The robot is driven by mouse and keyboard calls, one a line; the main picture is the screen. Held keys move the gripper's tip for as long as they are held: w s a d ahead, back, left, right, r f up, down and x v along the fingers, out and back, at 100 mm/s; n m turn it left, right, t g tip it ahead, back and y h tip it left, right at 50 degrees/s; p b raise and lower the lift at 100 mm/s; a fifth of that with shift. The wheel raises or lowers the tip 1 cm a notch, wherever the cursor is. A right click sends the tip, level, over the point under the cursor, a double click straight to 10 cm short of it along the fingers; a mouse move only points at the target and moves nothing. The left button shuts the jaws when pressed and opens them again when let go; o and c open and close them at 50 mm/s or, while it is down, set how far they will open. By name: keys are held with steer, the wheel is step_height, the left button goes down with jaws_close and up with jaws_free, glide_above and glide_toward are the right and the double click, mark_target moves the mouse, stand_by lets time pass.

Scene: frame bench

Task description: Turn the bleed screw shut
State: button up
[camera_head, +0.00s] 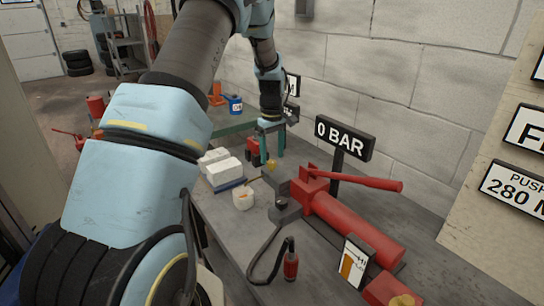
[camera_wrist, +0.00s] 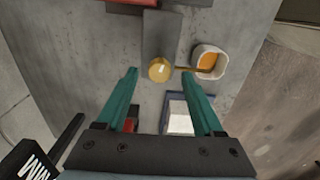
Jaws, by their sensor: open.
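The bleed screw (camera_wrist: 159,69) is a round brass knob with a pale mark on it, at the end of a grey block (camera_wrist: 161,32) in the wrist view. It also shows small and yellow in the head view (camera_head: 271,167). The block joins the red hand pump (camera_head: 345,222). My gripper (camera_wrist: 159,75) is open, with its two teal fingers apart. In the wrist view the screw appears between the fingertips, level with them or slightly beyond; I cannot tell the depth gap. In the head view the fingers (camera_head: 269,158) point down just above the screw.
A white cup (camera_head: 243,199) with orange contents stands close by, a thin brown stick reaching from it toward the screw. White blocks (camera_head: 224,170) lie on a blue tray. A "0 BAR" sign (camera_head: 344,137) and the red pump lever (camera_head: 358,180) stand near. A black hose crosses the bench.

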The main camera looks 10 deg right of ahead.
mark_target(272, 166)
steer(key=shift+f, duration=1.15)
jaws_close()
